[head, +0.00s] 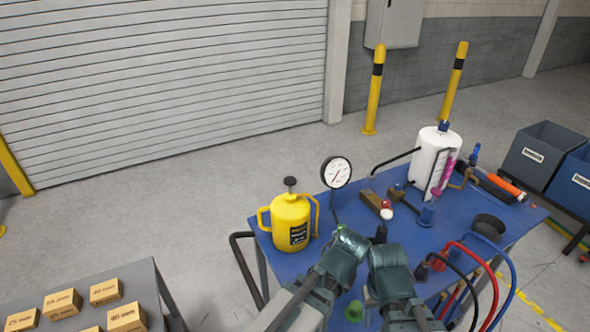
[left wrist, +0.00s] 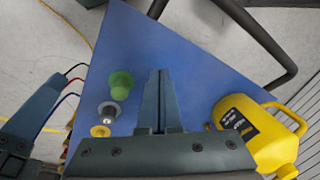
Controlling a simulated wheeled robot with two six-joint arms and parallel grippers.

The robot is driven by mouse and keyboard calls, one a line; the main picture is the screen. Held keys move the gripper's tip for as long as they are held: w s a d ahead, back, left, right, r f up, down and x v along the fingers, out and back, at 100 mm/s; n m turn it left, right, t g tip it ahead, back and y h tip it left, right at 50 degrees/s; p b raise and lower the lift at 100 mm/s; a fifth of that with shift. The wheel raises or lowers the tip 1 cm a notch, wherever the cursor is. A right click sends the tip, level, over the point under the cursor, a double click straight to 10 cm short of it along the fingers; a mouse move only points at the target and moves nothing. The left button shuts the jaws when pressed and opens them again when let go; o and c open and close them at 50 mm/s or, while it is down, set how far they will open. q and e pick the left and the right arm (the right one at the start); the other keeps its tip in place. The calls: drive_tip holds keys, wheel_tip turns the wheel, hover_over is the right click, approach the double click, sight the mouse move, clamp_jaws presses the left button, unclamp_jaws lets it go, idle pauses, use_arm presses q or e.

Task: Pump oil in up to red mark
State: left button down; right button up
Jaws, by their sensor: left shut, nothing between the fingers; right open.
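A yellow oil can (head: 290,222) with a black pump knob (head: 290,182) stands upright at the left end of the blue table. I cannot make out a red mark. My left gripper (head: 350,240) is shut and empty, right of the oil can and apart from it; its closed fingers (left wrist: 160,100) show over bare table. My right gripper (head: 381,236) is open beside it.
A round dial gauge (head: 336,172) stands behind the oil can. Small parts, a dark bowl (head: 489,225) and red, blue and black hoses (head: 478,265) crowd the table's right. A green part (head: 354,311) lies near the front. A grey table (head: 150,290) with boxes is at left.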

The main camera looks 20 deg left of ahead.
use_arm(q)
drive_tip(key=w+a+r+n+t+y+p, duration=0.2)
drive_tip(key=w+r+p, duration=0.4)
drive_tip(key=r, duration=0.3)
drive_tip(key=w+a+r+n+t+y+p, duration=0.1)
drive_tip(key=w+a+r+n+t+p, duration=0.1)
drive_tip(key=w+a+r+n+p, duration=0.3)
drive_tip(key=w+a+r+n+t+y+p, duration=0.1)
drive_tip(key=w+a+r+n+y+p, duration=0.1)
drive_tip(key=w+r+p, duration=0.4)
drive_tip(key=w+a+r+n, duration=0.1)
drive_tip(key=w+r, duration=0.2)
drive_tip(key=r, duration=0.4)
drive_tip(key=shift+w+a+n+t+y+p, duration=0.25)
drive_tip(key=shift+a+n+t+y+p, duration=0.05)
drive_tip(key=shift+a+t, duration=0.1)
